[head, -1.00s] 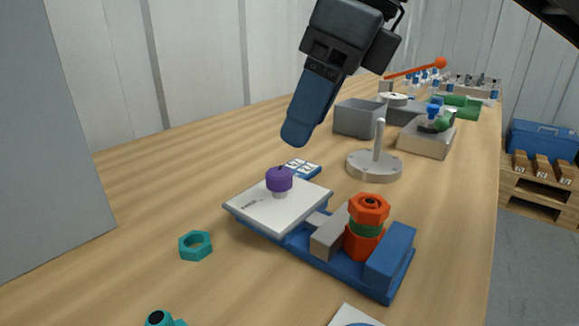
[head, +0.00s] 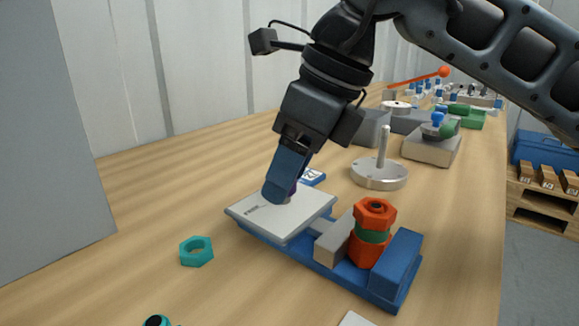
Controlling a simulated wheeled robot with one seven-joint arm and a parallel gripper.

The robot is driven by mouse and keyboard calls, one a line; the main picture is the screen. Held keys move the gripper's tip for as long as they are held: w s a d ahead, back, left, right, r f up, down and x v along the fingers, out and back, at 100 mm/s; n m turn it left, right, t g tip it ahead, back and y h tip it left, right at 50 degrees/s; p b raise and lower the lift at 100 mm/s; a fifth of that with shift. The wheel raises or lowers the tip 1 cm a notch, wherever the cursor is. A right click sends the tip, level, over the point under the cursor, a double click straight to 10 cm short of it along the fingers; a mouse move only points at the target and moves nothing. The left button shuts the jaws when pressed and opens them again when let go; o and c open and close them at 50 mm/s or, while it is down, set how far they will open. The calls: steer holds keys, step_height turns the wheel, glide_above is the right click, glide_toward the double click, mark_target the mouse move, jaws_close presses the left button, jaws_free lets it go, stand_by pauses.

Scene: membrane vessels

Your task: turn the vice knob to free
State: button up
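The vice has a blue base (head: 322,262) with a white plate (head: 258,221) at its left end. The purple vice knob (head: 294,188) on the plate is almost wholly hidden behind my gripper; its setting cannot be read. My gripper (head: 282,180) comes down tilted at the knob, its blue finger in front of it; whether it touches the knob I cannot tell. Only one finger shows clearly, so its opening cannot be judged. An orange hexagonal vessel (head: 375,215) with a green band stands upright between the vice's grey jaw (head: 334,242) and blue end block (head: 397,262).
A teal nut (head: 196,251) lies left of the vice, and another teal part (head: 157,321) is at the bottom edge. Behind are a grey disc with an upright post (head: 380,173) and a beige block (head: 430,149). A grey panel (head: 50,150) stands at left.

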steer(key=c, duration=0.9)
steer(key=shift+o, duration=0.2)
